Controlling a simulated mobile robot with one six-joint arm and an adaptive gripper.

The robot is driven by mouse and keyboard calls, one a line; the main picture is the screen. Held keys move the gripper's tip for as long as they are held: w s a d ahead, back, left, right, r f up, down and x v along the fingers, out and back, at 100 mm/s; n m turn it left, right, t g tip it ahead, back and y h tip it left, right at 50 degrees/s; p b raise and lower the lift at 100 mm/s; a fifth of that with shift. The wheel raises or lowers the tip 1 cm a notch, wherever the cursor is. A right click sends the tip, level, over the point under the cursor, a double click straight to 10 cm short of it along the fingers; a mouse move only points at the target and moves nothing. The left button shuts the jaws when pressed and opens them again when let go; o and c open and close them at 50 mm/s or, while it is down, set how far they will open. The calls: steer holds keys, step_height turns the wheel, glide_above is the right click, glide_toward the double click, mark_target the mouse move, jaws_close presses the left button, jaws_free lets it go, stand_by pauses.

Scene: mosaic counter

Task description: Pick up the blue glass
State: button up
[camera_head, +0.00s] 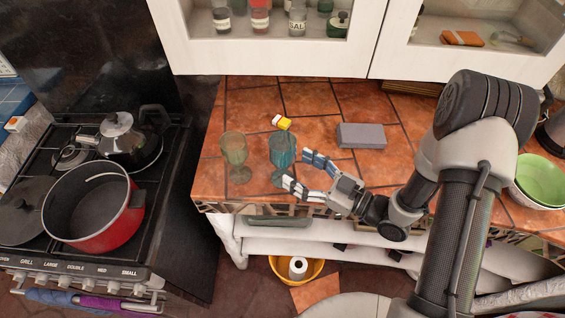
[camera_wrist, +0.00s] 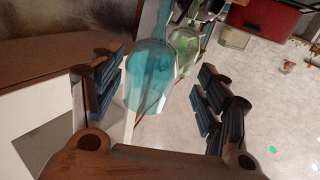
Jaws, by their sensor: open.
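The blue glass (camera_head: 282,152) is a teal stemmed goblet standing upright on the tiled counter, near its front edge. My gripper (camera_head: 303,171) is open just to the right of it, with its fingers pointing toward the glass. In the wrist view the blue glass (camera_wrist: 149,78) appears ahead, in the gap between the two fingers of my gripper (camera_wrist: 160,95). It appears empty of any hold; I cannot tell whether a finger touches the glass. The glass's stem and base are partly hidden by a finger in the head view.
A grey box (camera_head: 361,135) lies to the right. A stove with a red pot (camera_head: 93,206) is at left. White cabinets (camera_head: 275,52) hang above.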

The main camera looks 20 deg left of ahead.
mark_target(283, 158)
steer(key=shift+w+b+x, duration=0.2)
steer(key=shift+b+x, duration=0.1)
steer(key=shift+x, duration=1.3)
steer(key=shift+w+b+x, duration=0.2)
steer(key=shift+b+x, duration=0.1)
steer(key=shift+x, duration=1.25)
steer(key=shift+d, duration=0.15)
steer(key=c, duration=1.3)
